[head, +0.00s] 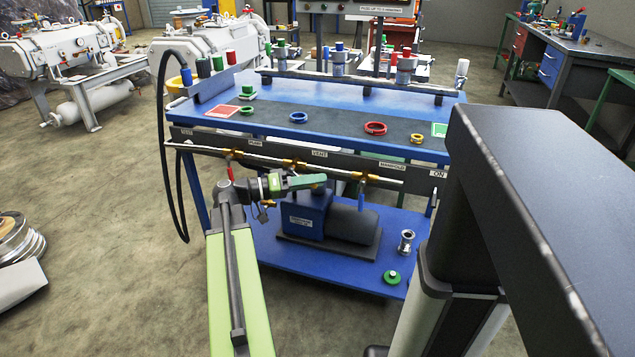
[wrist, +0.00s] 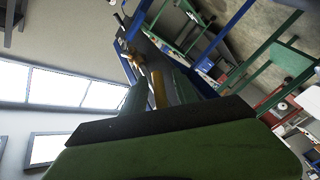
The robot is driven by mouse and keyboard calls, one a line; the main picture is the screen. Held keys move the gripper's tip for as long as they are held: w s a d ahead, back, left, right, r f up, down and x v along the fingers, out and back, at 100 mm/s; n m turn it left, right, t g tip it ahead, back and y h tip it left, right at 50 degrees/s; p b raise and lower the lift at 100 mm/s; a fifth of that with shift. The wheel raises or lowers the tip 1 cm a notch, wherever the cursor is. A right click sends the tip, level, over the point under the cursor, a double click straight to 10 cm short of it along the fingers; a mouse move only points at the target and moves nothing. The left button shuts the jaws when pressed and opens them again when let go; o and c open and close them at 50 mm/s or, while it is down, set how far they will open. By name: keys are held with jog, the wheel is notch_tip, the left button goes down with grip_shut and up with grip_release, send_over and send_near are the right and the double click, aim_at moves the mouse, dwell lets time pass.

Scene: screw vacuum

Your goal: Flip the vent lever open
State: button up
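The brass pipe (head: 245,156) runs along the front of the blue cart, with a VENT label (head: 319,154) above its middle. In the wrist view, a yellow lever (wrist: 158,88) extends from a brass valve (wrist: 136,58) and appears between the fingers of my gripper (wrist: 160,95). The fingers look apart, with a narrow gap on each side of the lever; I cannot tell whether either touches it. In the head view, my gripper (head: 318,181) is just below the VENT label, in front of the pipe, and the lever is not clearly visible there.
A red lever (head: 230,172) hangs left of my gripper and a blue lever (head: 361,201) hangs to the right. The blue pump (head: 307,215) stands on the lower shelf behind and below. Coloured rings, including a red ring (head: 375,128), lie on the cart top (head: 330,95).

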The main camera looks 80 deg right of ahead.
jog(key=shift+s+d, duration=0.2)
jog(key=shift+s, duration=0.3)
jog(key=shift+c, duration=0.4)
grip_shut()
dwell(0.7)
